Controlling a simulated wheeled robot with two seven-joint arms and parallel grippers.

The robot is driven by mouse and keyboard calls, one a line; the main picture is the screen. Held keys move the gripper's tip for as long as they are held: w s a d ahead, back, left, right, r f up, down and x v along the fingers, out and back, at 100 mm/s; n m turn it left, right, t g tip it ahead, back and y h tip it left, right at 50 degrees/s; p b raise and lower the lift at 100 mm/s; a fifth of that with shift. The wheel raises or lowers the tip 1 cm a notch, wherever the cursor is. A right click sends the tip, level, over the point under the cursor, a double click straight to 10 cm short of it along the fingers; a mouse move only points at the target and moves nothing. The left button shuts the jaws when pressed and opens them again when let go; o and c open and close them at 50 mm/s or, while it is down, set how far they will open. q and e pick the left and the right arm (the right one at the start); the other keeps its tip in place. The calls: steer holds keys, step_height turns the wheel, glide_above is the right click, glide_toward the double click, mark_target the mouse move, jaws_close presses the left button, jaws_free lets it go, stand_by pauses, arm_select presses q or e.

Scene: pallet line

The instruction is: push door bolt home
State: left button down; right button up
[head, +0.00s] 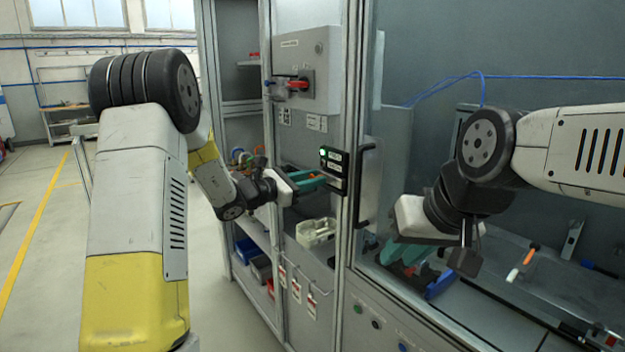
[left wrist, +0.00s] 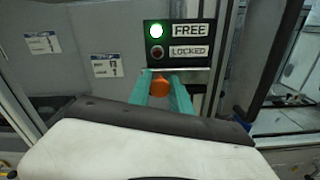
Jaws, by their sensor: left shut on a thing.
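The door bolt's orange knob (left wrist: 160,85) sits between the teal fingers of my left gripper (left wrist: 170,92), just below the sign panel. My left gripper (head: 312,181) is shut on the knob in the head view, where the fingers hide most of it. The black sign panel (head: 333,168) has a green light lit beside FREE; in the left wrist view the lamp beside LOCKED is dark. The bolt's bar and socket are largely hidden. My right gripper (head: 405,252) hangs low over the bench at the right, away from the bolt; its finger gap is unclear.
The door's black handle (head: 367,185) stands just right of the sign panel. A grey switch box (head: 306,70) with a red handle is above. A pale tray (head: 316,232) lies below the left gripper. Tools lie on the bench (head: 490,295) at right.

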mark_target(332, 180)
arm_select(q)
steer(key=shift+s+d, duration=0.65)
steer(key=shift+s, duration=0.25)
steer(key=shift+s+d, duration=0.65)
steer(key=shift+s, duration=0.2)
steer(key=shift+f, duration=0.1)
steer(key=c, duration=1.2)
jaws_free()
steer(key=shift+s, duration=0.1)
steer(key=shift+s+a, duration=0.15)
steer(key=shift+a, duration=0.15)
steer(key=v, duration=0.7)
steer(key=shift+s, duration=0.1)
